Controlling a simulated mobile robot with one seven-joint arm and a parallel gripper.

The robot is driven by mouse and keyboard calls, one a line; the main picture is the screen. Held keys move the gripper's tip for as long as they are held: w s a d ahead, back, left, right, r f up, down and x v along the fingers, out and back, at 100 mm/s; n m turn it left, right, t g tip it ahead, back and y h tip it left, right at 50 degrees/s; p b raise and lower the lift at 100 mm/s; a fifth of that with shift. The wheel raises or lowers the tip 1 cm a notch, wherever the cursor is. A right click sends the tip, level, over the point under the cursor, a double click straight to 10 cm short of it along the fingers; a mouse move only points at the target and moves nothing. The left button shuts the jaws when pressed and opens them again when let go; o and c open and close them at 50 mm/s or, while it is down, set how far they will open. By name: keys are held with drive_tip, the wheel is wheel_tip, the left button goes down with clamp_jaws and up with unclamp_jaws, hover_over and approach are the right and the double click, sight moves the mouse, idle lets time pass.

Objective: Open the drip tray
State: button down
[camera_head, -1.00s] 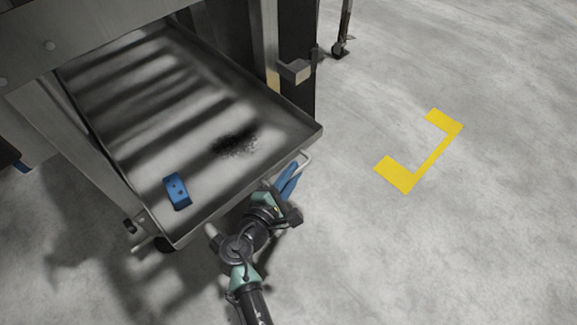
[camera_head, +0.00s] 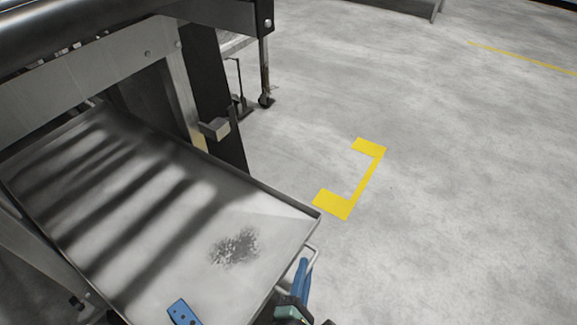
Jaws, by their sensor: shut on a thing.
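The drip tray (camera_head: 262,205) is a wide, shallow metal tray, pulled well out from under the machine frame. The rest of my gripper and the tray's front left corner are cut off by the bottom of the picture.
The machine's metal frame (camera_head: 110,68) stands over the tray's back. A small box on its post (camera_head: 214,128) sits beside the tray's right side. A caster leg (camera_head: 265,75) stands behind. Open concrete floor with a yellow corner marking (camera_head: 366,180) lies to the right.

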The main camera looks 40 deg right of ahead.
drive_tip(key=shift+s+d, duration=0.15)
drive_tip(key=shift+s, duration=0.45)
drive_tip(key=c, duration=0.9)
unclamp_jaws()
drive_tip(key=p+v, duration=0.4)
drive_tip(key=v, duration=0.9)
drive_tip(key=shift+d, duration=0.1)
